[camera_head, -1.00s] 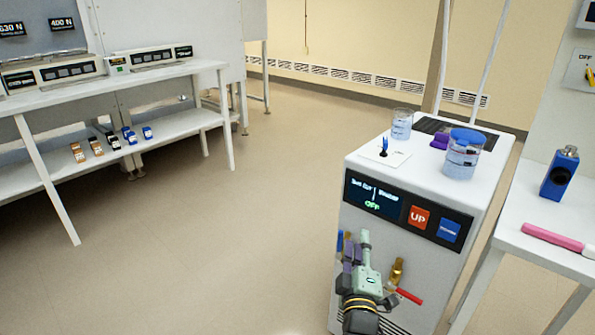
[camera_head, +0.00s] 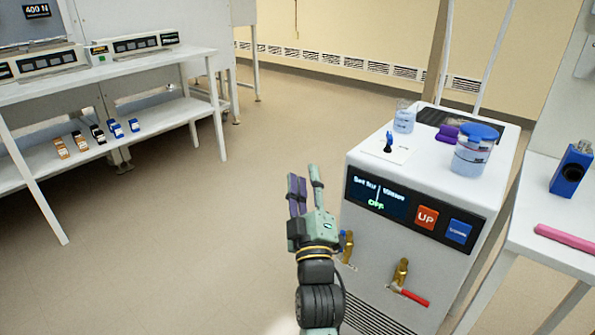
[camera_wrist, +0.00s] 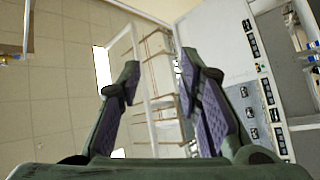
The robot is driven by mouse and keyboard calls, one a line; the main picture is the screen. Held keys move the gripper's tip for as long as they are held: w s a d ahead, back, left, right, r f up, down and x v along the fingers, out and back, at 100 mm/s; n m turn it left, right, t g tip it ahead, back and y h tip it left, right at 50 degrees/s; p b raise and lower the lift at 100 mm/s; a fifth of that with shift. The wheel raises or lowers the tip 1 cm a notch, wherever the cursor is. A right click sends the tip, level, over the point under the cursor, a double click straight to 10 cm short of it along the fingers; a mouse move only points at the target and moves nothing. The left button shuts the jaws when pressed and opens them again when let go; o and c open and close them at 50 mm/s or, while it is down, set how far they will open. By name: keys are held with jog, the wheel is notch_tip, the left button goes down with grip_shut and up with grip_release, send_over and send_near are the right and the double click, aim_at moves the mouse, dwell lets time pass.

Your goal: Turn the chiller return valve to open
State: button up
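The chiller (camera_head: 385,250) is a white box at right with a dark display reading OFF. Two brass valves stick out of its front. The left valve (camera_head: 347,245) has a blue handle and is partly hidden behind my gripper. The right valve (camera_head: 401,272) has a red handle (camera_head: 412,296) slanting down to the right. I cannot read which one is the return. My gripper (camera_head: 305,183) points upward just left of the chiller's front, apart from the red handle. In the wrist view its fingers (camera_wrist: 157,85) stand apart with nothing between them.
A side table (camera_head: 520,215) at right holds a blue device and a pink bar. Open floor lies left, before a shelved bench (camera_head: 190,72).

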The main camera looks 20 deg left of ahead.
jog(key=shift+s+a+r, duration=0.1)
jog(key=shift+a+r, duration=0.55)
